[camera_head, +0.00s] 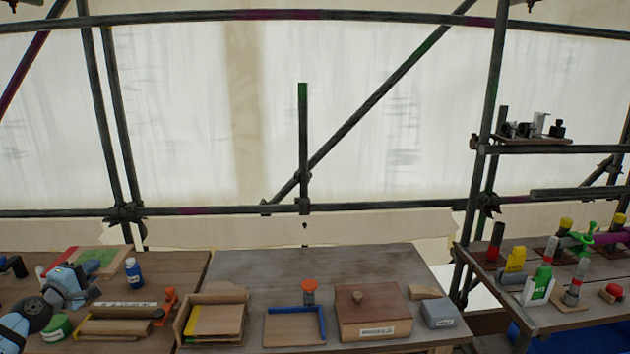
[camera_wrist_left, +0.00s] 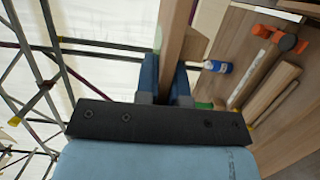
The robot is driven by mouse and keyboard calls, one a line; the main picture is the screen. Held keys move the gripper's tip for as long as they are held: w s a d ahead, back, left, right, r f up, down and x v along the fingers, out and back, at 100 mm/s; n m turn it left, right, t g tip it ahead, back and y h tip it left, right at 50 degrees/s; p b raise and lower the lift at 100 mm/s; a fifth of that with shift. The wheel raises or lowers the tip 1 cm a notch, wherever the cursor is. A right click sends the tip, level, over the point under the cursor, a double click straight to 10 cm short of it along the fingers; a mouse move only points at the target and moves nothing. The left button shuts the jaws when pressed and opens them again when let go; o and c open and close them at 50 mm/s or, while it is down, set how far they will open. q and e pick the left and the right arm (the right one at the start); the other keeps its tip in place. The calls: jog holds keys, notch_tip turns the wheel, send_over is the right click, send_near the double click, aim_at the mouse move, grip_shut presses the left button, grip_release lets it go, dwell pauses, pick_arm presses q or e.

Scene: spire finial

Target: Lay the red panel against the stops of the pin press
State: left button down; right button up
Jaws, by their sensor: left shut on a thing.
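My left gripper (camera_head: 91,291) is over the left table. In the left wrist view its blue fingers (camera_wrist_left: 166,85) are shut on a thin panel (camera_wrist_left: 173,40), seen edge-on and brownish. In the head view a red strip (camera_head: 59,262) shows beside the gripper; I take it as part of the red panel, mostly hidden by the gripper. The pin press (camera_head: 293,328) stands on the middle table: a wooden bed with blue stops (camera_head: 322,322) along its back and right sides and an orange knob (camera_head: 309,286) behind. Its bed looks empty. My right gripper is not in view.
A green-topped board (camera_head: 102,258) and a blue bottle (camera_head: 133,272) are near the gripper. A wooden tray with panels (camera_head: 213,320) stands left of the press, a lidded wooden box (camera_head: 373,314) right of it. The back of the middle table (camera_head: 370,262) is clear.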

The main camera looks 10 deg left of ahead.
aim_at(79, 259)
pick_arm(q)
jog(key=a+r, duration=0.2)
jog(key=shift+s+a+r, duration=0.15)
jog(key=shift+a+r, duration=0.1)
jog(key=shift+r, duration=0.15)
jog(key=shift+s+d+f, duration=0.1)
jog(key=shift+s+d, duration=0.05)
jog(key=shift+d, duration=0.35)
jog(key=shift+s+d+f, duration=0.1)
jog(key=shift+d, duration=0.75)
jog(key=s+d+f, duration=0.4)
jog(key=s+d, duration=0.5)
jog(key=d, duration=0.4)
jog(key=s+d+f, duration=0.4)
jog(key=s+d, duration=0.4)
jog(key=d, duration=0.6)
jog(key=d+y, duration=0.1)
jog(key=d, duration=1)
jog(key=shift+f+n, duration=0.3)
jog(key=shift+f, duration=0.05)
jog(key=shift+f, duration=0.15)
jog(key=shift+s+d, duration=0.1)
